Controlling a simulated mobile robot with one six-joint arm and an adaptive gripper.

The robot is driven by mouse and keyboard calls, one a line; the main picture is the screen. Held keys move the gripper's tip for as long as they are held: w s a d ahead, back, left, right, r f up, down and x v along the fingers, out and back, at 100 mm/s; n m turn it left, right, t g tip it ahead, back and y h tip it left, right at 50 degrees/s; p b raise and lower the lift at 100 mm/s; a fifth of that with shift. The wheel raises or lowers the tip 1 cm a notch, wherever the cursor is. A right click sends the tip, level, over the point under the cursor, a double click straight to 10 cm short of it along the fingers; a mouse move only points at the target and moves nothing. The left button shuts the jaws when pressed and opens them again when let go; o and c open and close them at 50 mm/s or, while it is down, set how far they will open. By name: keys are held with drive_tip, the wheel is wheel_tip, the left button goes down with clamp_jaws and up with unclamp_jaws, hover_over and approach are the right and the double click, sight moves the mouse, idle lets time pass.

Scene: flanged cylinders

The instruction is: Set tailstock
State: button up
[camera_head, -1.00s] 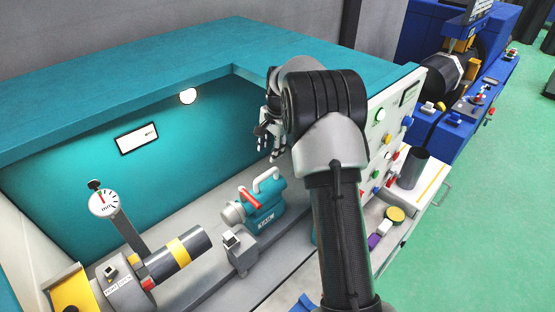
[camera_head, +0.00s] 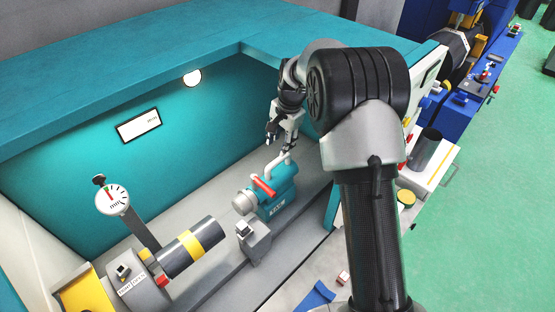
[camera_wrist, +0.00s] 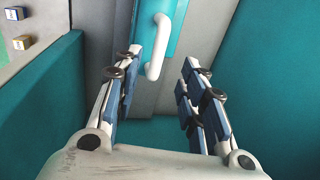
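The tailstock (camera_head: 283,196) is a teal block on the lathe bed with a grey quill, a red lever (camera_head: 264,186) and a white looped handle (camera_head: 277,164). My gripper (camera_head: 280,141) is just above and behind it, pointing down. In the wrist view my gripper (camera_wrist: 160,60) is open and empty. I cannot tell whether the handle touches a finger. A dark cylinder with a yellow band (camera_head: 190,248) sits in the chuck (camera_head: 136,290), facing the quill.
A teal enclosure wall (camera_head: 90,160) stands close behind my gripper. A dial gauge (camera_head: 112,200) rises near the chuck. A grey block with a white button (camera_head: 253,240) stands in front of the tailstock.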

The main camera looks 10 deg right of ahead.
sight(276, 161)
drive_tip(key=f, duration=0.3)
drive_tip(key=w+f, duration=0.1)
drive_tip(key=f, duration=0.2)
drive_tip(key=a+f, duration=0.1)
drive_tip(key=f, duration=0.3)
drive_tip(key=shift+w, duration=0.3)
clamp_jaws()
